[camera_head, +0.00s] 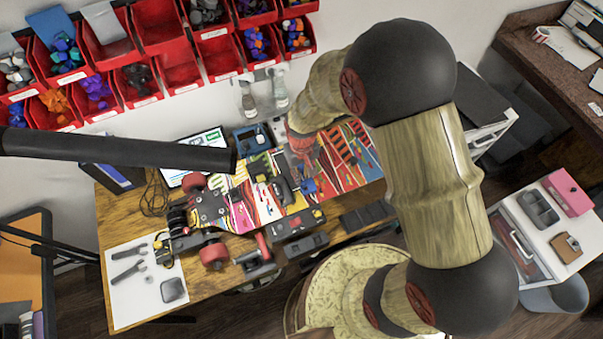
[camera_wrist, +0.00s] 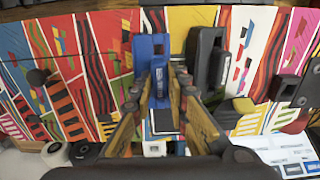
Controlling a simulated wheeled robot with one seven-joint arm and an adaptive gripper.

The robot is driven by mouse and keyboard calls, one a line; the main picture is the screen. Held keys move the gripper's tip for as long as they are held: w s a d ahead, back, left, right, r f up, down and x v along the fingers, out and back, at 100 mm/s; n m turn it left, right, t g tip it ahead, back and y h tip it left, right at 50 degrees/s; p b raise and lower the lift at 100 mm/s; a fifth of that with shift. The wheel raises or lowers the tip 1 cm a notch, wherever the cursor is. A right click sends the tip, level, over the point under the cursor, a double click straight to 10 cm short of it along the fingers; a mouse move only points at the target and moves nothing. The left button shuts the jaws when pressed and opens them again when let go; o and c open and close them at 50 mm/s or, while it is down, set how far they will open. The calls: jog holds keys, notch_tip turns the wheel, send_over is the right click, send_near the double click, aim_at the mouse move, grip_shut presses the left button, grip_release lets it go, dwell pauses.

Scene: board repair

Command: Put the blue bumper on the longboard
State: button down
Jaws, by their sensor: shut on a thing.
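The blue bumper (camera_wrist: 151,47) is held between the fingers of my gripper (camera_wrist: 160,92) in the wrist view, with part of it hidden by the fingers. In the head view a small blue patch of the bumper (camera_head: 310,186) shows below my gripper (camera_head: 301,165). The longboard (camera_head: 240,205) lies on the workbench with its colourful graphic side up and a truck with red wheels at its left end. The bumper is over the deck (camera_wrist: 105,45); I cannot tell whether it touches it. A black block (camera_wrist: 204,55) stands on the deck beside the bumper.
The wooden workbench (camera_head: 130,225) carries a white mat (camera_head: 130,295) with wrenches, a laptop (camera_head: 205,145) and a blue box (camera_head: 252,139). Red wall bins (camera_head: 160,25) hang behind. A red-handled tool (camera_head: 263,247) lies near the front edge.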

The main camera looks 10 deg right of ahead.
jog(key=shift+f, duration=0.25)
jog(key=c, duration=1.7)
grip_release()
jog(key=shift+c, duration=0.9)
jog(key=shift+r, duration=0.1)
jog(key=shift+r+p, duration=2.55)
jog(key=shift+r, duration=1.15)
